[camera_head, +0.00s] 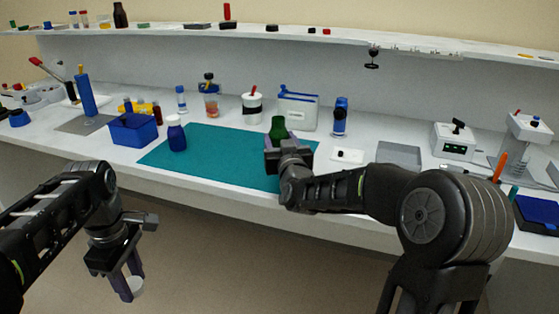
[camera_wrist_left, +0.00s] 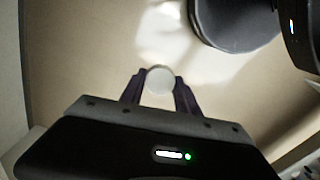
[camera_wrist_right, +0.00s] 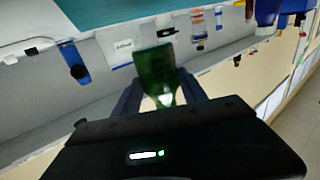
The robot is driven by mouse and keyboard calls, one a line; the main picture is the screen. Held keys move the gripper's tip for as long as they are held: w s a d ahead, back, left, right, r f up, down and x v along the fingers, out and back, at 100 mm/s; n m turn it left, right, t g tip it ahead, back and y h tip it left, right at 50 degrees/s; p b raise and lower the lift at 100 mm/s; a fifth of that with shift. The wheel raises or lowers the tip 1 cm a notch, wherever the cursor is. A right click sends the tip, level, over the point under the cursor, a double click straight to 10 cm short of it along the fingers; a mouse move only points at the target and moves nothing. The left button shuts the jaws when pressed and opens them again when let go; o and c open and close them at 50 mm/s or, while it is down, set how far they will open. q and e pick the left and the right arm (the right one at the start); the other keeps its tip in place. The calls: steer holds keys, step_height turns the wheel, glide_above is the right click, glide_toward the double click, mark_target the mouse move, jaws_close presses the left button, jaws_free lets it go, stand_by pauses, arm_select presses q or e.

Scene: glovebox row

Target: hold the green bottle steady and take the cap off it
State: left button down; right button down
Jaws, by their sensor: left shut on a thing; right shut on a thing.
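The green bottle (camera_head: 278,128) stands over the right part of the teal mat (camera_head: 215,158), its lower part hidden behind my right gripper (camera_head: 285,150). In the right wrist view the green bottle (camera_wrist_right: 158,75) sits between the fingers of my right gripper (camera_wrist_right: 160,98), which is shut on it. The bottle's mouth shows no cap. My left gripper (camera_head: 127,287) hangs low in front of the table, pointing down. It is shut on a white round cap (camera_head: 135,284), which also shows between the fingertips in the left wrist view (camera_wrist_left: 160,79).
A blue bottle with a white cap (camera_head: 176,134) stands on the mat's left part, beside a blue bin (camera_head: 133,130). A white cup (camera_head: 252,107), a pouch (camera_head: 297,108) and a blue tube (camera_head: 340,117) stand behind. The mat's middle is clear.

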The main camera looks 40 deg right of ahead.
steer(key=shift+f, duration=0.6)
steer(key=shift+f, duration=1.85)
steer(key=shift+f+b, duration=0.1)
steer(key=shift+b, duration=0.2)
steer(key=shift+f, duration=0.1)
steer(key=c, duration=0.6)
jaws_free()
steer(key=shift+c, duration=0.2)
steer(key=shift+r, duration=0.3)
steer(key=v, duration=1.2)
steer(key=shift+a+f, duration=0.1)
